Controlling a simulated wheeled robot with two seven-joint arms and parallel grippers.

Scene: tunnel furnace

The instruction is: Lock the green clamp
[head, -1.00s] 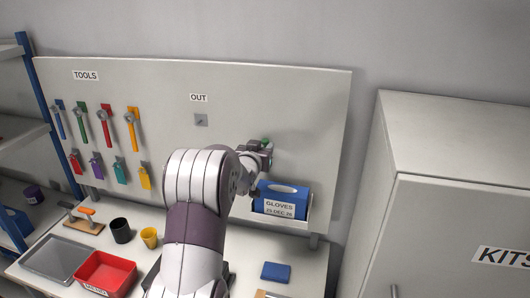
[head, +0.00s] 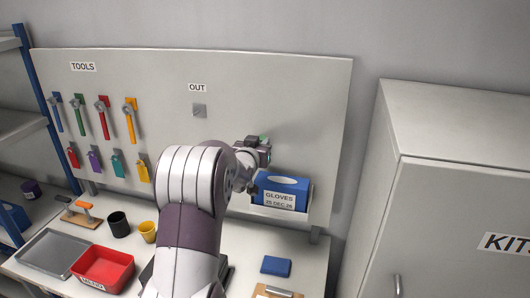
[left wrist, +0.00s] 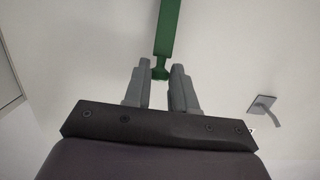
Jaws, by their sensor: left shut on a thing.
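The green clamp shows in the left wrist view as a green bar (left wrist: 167,30) that narrows to a small knob at its lower end. The knob is between the grey fingertips of my left gripper (left wrist: 160,74), which is shut on it. In the head view my left gripper (head: 260,150) is at the pale board, above the blue glove box. A small bit of green (head: 264,139) shows at its tip; my arm and gripper hide the rest of the clamp. My right gripper is not in view.
The blue glove box (head: 283,187) sits in a holder just below my left gripper. Several coloured tools hang at the board's left. A grey square plate (head: 199,111) is under the OUT label. The bench holds a red bin (head: 103,268), a grey tray, cups and a blue block (head: 276,265).

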